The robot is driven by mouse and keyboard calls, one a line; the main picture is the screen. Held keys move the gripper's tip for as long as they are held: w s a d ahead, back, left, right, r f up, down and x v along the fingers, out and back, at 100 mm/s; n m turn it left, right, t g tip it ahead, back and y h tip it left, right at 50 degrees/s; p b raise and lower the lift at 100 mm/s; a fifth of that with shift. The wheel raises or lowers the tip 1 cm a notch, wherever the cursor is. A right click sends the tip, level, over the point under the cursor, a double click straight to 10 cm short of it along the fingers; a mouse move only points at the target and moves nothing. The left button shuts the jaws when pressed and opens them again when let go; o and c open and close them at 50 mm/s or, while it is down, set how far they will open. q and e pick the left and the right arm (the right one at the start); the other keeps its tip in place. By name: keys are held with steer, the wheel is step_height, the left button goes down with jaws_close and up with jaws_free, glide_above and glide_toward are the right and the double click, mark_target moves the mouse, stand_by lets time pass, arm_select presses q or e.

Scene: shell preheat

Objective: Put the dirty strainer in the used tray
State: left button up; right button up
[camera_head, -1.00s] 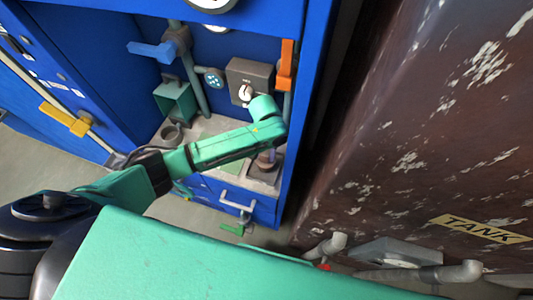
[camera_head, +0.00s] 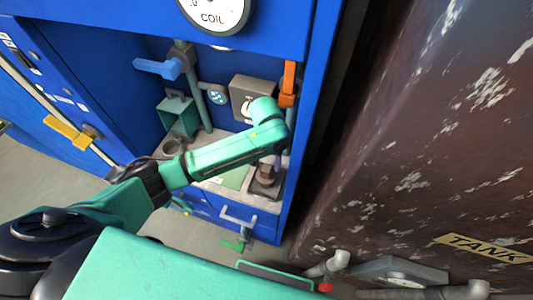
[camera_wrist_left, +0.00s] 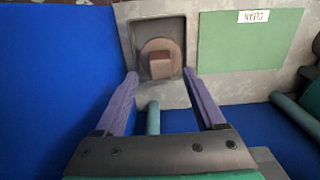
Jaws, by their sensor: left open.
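My left gripper (camera_wrist_left: 160,75) is open, its two purple fingers apart and empty. It points at a round brown piece with a square knob (camera_wrist_left: 160,63), which sits in a square grey recess (camera_wrist_left: 126,42). This piece may be the strainer; I cannot be sure. The fingertips are near the recess's lower corners, on either side of the knob. In the head view the brown piece (camera_head: 266,171) is at the right end of the bench, below my green wrist, which hides most of the gripper. No tray marked as used can be made out.
A green mat (camera_wrist_left: 250,42) with a label reading CLEAN, upside down, lies beside the recess. An orange handle (camera_head: 288,84), a grey switch box (camera_head: 248,88) and a blue lever (camera_head: 160,67) are on the cabinet. A rusty tank (camera_head: 430,150) stands close on the right.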

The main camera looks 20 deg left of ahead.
arm_select(q)
step_height(320, 180, up, 7)
arm_select(e)
steer(key=shift+d+f, duration=0.1)
steer(key=shift+d, duration=0.2)
